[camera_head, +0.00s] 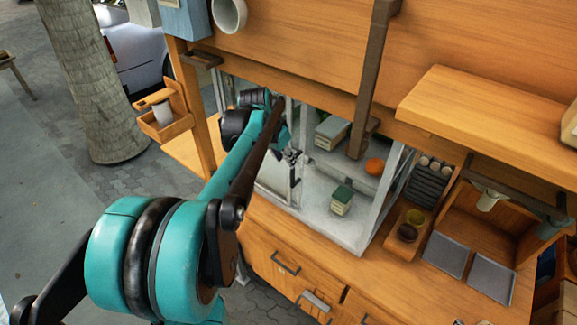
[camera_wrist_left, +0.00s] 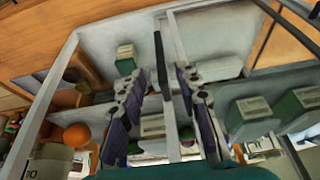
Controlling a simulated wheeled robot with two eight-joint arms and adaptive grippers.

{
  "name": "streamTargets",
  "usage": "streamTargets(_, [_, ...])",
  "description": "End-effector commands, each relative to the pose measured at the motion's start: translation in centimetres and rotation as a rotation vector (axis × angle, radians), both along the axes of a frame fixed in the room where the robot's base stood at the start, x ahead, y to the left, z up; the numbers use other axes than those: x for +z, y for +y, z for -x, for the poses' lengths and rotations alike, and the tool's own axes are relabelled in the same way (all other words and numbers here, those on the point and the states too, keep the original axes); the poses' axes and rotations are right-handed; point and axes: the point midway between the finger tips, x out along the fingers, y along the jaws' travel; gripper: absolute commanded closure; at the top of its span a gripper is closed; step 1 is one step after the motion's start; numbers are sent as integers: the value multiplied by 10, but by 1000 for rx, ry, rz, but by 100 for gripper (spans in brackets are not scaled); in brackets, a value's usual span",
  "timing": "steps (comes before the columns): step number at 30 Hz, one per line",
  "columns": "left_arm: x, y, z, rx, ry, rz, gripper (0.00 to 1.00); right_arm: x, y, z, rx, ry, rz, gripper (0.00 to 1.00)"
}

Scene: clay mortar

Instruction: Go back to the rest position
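My left arm reaches from the lower left of the head view to a clear-sided case (camera_head: 325,222). My left gripper (camera_head: 292,160) is at the case's left side, small and partly hidden by my arm. In the left wrist view its two dark fingers (camera_wrist_left: 160,82) stand apart. A dark upright bar (camera_wrist_left: 160,55) shows in the gap between them; I cannot tell whether the fingers touch it. No object is seen held. My right gripper is in neither view.
A green-topped box (camera_head: 341,200), an orange ball (camera_head: 374,166) and a grey box (camera_head: 331,132) are in the case. Pale frame posts (camera_head: 386,192) and a dark overhead post (camera_head: 370,80) stand close. A wooden counter with grey trays (camera_head: 445,254) is at right. Open paving lies left.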

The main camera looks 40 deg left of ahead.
Motion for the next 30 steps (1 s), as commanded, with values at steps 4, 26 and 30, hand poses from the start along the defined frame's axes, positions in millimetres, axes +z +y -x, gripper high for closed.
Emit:
streamTargets(4, [11, 0, 5, 0, 0, 0, 67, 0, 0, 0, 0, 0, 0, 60])
streamTargets(26, [4, -26, 13, 0, -10, -6, 67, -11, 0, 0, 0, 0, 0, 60])
streamTargets(30, [-22, -87, 39, 7, -41, -22, 67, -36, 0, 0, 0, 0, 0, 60])
